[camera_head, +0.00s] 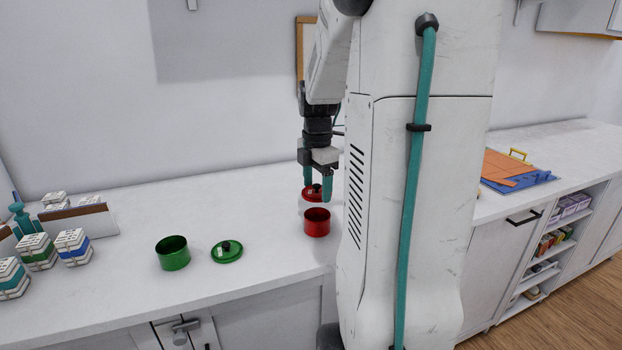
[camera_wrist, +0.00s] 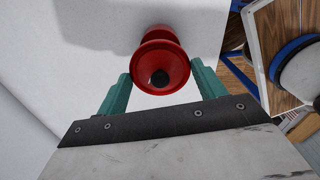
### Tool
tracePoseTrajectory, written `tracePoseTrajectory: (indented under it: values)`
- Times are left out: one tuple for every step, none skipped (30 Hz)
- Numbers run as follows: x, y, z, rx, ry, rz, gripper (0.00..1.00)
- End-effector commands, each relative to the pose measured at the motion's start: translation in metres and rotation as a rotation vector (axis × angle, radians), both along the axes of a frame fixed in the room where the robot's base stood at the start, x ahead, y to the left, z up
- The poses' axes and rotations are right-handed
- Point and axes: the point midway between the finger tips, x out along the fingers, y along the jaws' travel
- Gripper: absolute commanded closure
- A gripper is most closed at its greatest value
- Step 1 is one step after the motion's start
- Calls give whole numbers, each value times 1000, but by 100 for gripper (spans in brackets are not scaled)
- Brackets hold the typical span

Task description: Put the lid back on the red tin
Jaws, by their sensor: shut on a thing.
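The red tin (camera_head: 317,228) stands open and upright on the white counter. Its red lid (camera_head: 311,194), with a dark knob, is between the teal fingertips of my gripper (camera_head: 318,188). My gripper is shut on the lid. In the head view, the lid appears just above and behind the tin, with a gap between them. In the wrist view, the lid (camera_wrist: 160,84) is between the fingers of my gripper (camera_wrist: 160,80), knob side toward the camera. It overlaps the red tin (camera_wrist: 158,33) beyond it. The exact height of the lid over the counter is hard to tell.
An open green tin (camera_head: 173,253) and its green lid (camera_head: 227,251) lie to the left on the counter (camera_head: 130,285). Several striped blocks (camera_head: 72,246) stand farther left. A blue tray (camera_head: 515,178) with orange pieces lies to the right.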

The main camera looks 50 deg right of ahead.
Motion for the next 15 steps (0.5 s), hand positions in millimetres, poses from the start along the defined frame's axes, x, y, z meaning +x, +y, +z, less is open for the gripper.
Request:
tracePoseTrajectory:
  values:
    - [0, 0, -5, 2, 1, 0, 52]
    - [0, 0, -8, 2, 1, 0, 52]
    - [0, 0, -12, 2, 2, 0, 52]
    - [0, 0, -15, 2, 2, 0, 52]
    - [0, 0, -18, 2, 1, 0, 52]
    - [0, 1, -22, 2, 1, 1, 52]
    - [0, 1, -25, 2, 2, 1, 52]
    - [0, 1, -28, 2, 1, 1, 52]
    - [0, 1, -32, 2, 1, 2, 52]
    - [1, 2, -35, 2, 1, 2, 52]
    - [1, 2, -37, 2, 1, 2, 52]
    - [1, 2, -40, 2, 1, 3, 52]
    - [1, 2, -42, 1, 1, 3, 52]
    - [1, 2, -44, 0, 1, 3, 52]
    - [1, 2, -46, 0, 1, 3, 52]
